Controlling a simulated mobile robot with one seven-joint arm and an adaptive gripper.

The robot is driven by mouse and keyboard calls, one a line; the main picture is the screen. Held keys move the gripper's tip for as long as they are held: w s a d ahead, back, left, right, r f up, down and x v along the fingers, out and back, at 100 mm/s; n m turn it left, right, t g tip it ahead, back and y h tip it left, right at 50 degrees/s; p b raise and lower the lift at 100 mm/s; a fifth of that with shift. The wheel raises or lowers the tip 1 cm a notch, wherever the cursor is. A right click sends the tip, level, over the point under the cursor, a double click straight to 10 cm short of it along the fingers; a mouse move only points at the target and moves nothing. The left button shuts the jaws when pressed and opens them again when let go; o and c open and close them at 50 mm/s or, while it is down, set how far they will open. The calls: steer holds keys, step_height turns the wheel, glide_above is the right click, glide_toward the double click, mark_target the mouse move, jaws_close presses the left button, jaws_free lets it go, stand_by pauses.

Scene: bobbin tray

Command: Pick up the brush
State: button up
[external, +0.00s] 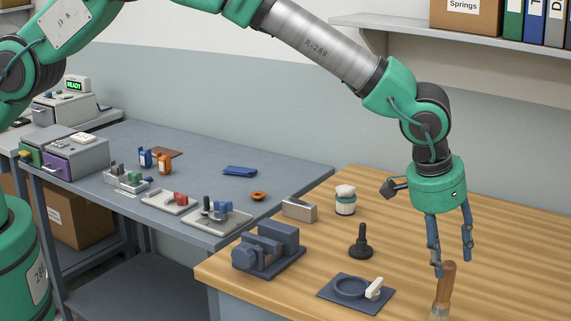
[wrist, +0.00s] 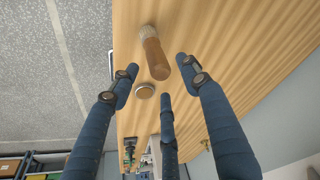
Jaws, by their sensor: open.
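The brush (external: 446,287) has a brown wooden handle and pale bristles. In the external view it is at the bottom edge, handle end up towards my gripper, with the bristles partly cut off by the frame. In the wrist view the brush (wrist: 155,57) shows whole, bristles at the top and handle end towards the fingers. My gripper (external: 453,262) has blue-grey fingers, spread open and empty, pointing down above the wooden table by the handle. In the wrist view the fingertips of my gripper (wrist: 158,78) are apart around the handle end; I see no clear contact.
On the wooden table (external: 520,250) stand a dark fixture (external: 356,287) with a white piece, a black knob (external: 361,241), a white-topped jar (external: 345,201) and a dark vise-like block (external: 268,252). The table right of the gripper is clear.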

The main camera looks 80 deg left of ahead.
mark_target(447, 264)
steer(key=shift+f, duration=0.1)
stand_by(0.3)
steer(key=shift+x, duration=2.5)
steer(key=shift+s, duration=0.15)
steer(key=shift+c, duration=0.2)
jaws_close()
